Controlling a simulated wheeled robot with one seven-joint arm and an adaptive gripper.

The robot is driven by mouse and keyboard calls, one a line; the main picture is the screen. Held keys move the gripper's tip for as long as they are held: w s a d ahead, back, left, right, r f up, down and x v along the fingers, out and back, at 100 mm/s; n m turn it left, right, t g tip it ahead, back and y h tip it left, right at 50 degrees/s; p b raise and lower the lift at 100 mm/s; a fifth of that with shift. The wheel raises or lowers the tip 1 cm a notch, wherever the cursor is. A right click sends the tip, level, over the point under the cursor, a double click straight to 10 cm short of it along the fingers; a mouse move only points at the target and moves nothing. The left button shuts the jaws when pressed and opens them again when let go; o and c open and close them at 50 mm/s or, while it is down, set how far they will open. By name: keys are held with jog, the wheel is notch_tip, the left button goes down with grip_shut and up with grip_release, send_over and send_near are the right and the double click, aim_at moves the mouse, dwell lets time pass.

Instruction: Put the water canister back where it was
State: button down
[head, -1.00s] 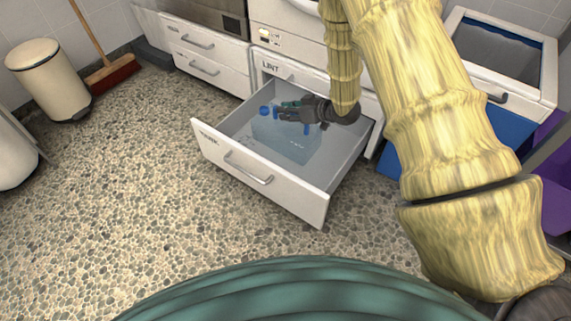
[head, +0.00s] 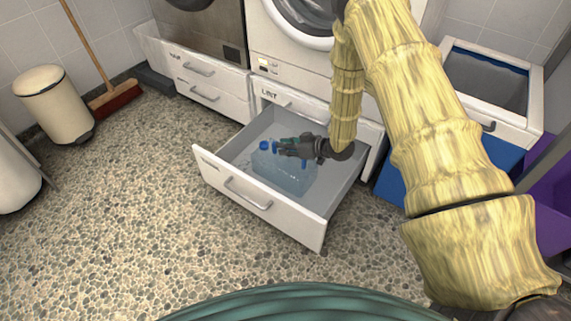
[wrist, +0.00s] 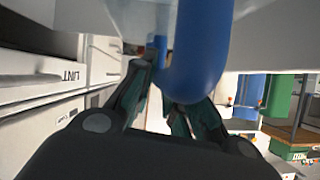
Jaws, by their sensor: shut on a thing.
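The water canister (head: 287,178) is a clear bluish jug with a blue cap and a blue handle. It is inside the open lower drawer (head: 232,192), in the head view. My gripper (head: 283,147) is shut on the canister's blue handle, at its top. In the wrist view the blue handle (wrist: 200,50) fills the upper middle, and my gripper's fingers (wrist: 175,95) are around its lower part. The canister's underside and whether it rests on the drawer floor are hard to tell.
A closed drawer marked LINT (head: 290,99) is above the open one. A washing machine (head: 290,35) stands over it. A blue-sided bin (head: 400,178) is to the right. A broom (head: 115,97) and cream pedal bin (head: 55,104) are at left. The pebbled floor in front is clear.

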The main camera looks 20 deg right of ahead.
aim_at(285, 158)
jog(key=shift+f+b, duration=1.1)
jog(key=shift+f, duration=1.9)
jog(key=c, duration=1.4)
grip_release()
jog(key=shift+s+d+r, duration=0.1)
jog(key=shift+r, duration=0.2)
jog(key=p+v, duration=0.5)
jog(key=v, duration=0.5)
jog(key=shift+s+d, duration=0.1)
jog(key=shift+d, duration=0.05)
jog(key=shift+s+d+r, duration=0.15)
jog(key=shift+s+d, duration=0.2)
jog(key=shift+s, duration=0.05)
